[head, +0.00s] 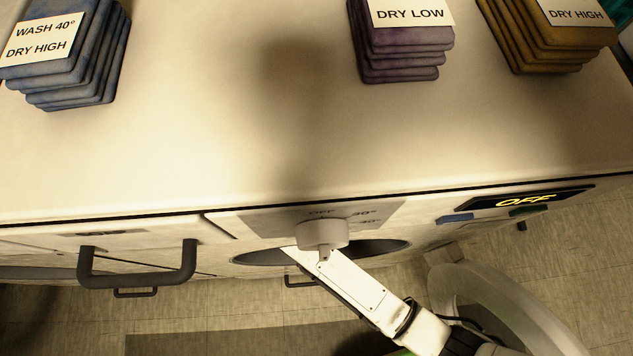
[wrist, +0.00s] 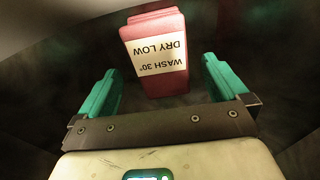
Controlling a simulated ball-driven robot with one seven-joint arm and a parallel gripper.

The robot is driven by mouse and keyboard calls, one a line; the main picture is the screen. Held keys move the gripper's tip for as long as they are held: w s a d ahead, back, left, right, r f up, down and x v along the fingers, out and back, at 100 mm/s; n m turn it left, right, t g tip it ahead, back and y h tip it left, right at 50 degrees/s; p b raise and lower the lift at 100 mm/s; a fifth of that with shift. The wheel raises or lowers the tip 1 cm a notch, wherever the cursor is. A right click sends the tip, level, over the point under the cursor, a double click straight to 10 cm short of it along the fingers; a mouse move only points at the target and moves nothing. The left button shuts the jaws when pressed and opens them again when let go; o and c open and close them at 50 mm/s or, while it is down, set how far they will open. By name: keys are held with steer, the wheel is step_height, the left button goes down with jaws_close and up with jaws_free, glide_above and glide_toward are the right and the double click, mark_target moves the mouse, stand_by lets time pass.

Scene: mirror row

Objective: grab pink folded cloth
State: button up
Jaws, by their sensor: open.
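In the wrist view the pink folded cloth (wrist: 152,28) lies inside a dark, curved space. It carries a white label reading "WASH 30° DRY LOW", upside down in this view. My gripper (wrist: 163,78) is open, with its two green fingers spread apart. In the head view my white arm reaches into the round opening (head: 385,248) of the machine's front. My gripper and the cloth are hidden there.
Blue (head: 95,75), purple (head: 405,62) and mustard (head: 550,45) folded stacks with labels stand on the counter (head: 250,150). A white dial (head: 322,233) sits above the opening, with an "OFF" display (head: 512,200) at right. A dark handle (head: 137,280) sticks out at left.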

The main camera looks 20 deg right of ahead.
steer(key=f, duration=0.2)
steer(key=f+b, duration=0.1)
steer(key=f, duration=0.1)
steer(key=shift+w, duration=0.3)
steer(key=c, duration=1.1)
